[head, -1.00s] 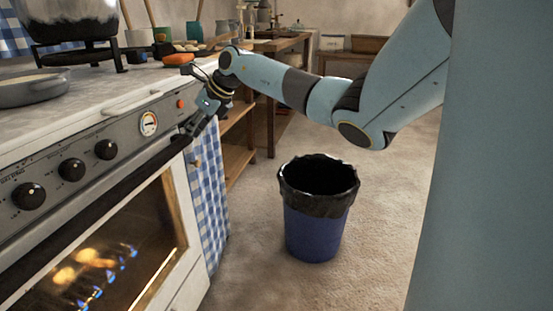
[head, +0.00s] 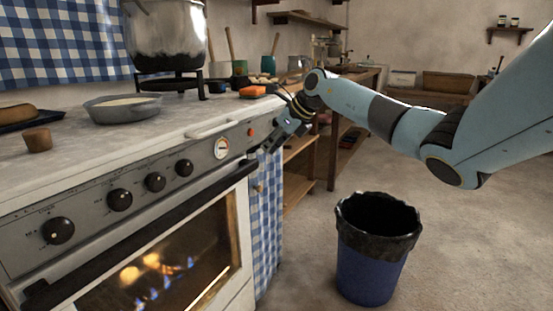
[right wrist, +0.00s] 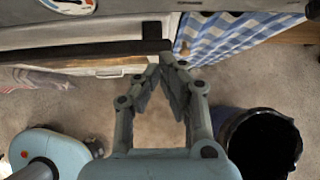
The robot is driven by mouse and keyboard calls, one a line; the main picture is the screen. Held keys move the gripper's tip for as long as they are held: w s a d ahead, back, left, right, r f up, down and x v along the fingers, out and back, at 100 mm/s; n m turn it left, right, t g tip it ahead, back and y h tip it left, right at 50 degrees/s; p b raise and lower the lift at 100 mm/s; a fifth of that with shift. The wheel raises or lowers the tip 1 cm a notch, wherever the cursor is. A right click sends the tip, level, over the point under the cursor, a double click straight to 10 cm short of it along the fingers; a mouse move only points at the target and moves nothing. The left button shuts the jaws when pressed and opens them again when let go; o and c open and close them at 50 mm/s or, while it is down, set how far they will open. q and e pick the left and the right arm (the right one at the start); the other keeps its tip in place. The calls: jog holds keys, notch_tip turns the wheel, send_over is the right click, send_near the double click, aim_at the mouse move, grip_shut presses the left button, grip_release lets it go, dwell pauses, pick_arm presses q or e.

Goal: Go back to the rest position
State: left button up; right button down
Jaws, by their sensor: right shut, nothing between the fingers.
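My right arm comes in from the right in the head view. Its gripper (head: 271,143) is beside the front right corner of the stove (head: 150,180), near the right end of the dark oven door handle (head: 150,232). In the right wrist view the gripper (right wrist: 160,68) has its fingertips together with nothing between them. The dark handle (right wrist: 90,52) lies just beyond the tips; whether they touch cannot be told. My left gripper is in neither view.
A blue bin (head: 370,262) with a black liner stands on the floor below my right arm. Open floor lies right of the bin.

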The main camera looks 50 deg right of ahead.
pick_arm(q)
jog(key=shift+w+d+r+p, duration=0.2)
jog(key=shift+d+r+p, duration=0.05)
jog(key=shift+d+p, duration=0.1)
pick_arm(e)
notch_tip(320, 180, up, 6)
jog(key=w, duration=0.2)
jog(key=shift+w+a+f, duration=0.15)
jog(key=shift+w+a, duration=0.2)
jog(key=shift+w, duration=0.05)
